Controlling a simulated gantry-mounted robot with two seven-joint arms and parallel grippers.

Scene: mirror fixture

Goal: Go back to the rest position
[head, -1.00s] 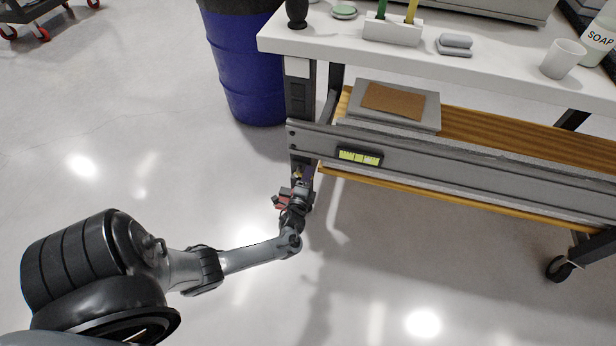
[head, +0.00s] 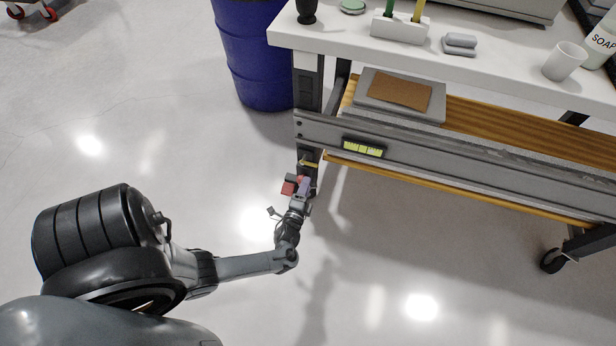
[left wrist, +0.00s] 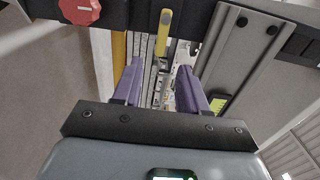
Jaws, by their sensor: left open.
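My left gripper (head: 304,187) is in front of the workbench's near left leg, low beside the bench. In the left wrist view its two purple fingers (left wrist: 158,82) stand apart, with nothing seen held between them. A yellow handle (left wrist: 163,32) shows beyond the fingertips in that view, apart from them. It also shows on the leg in the head view (head: 309,164). A red octagonal piece (left wrist: 80,11) is at the upper left of the wrist view and beside the gripper in the head view (head: 289,186). My right gripper is not in view.
The white benchtop (head: 345,42) carries a mug (head: 564,62), a soap bottle (head: 600,42) and a holder (head: 400,27). A grey rail (head: 460,165) runs below it. A blue barrel (head: 254,60) stands behind on the left.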

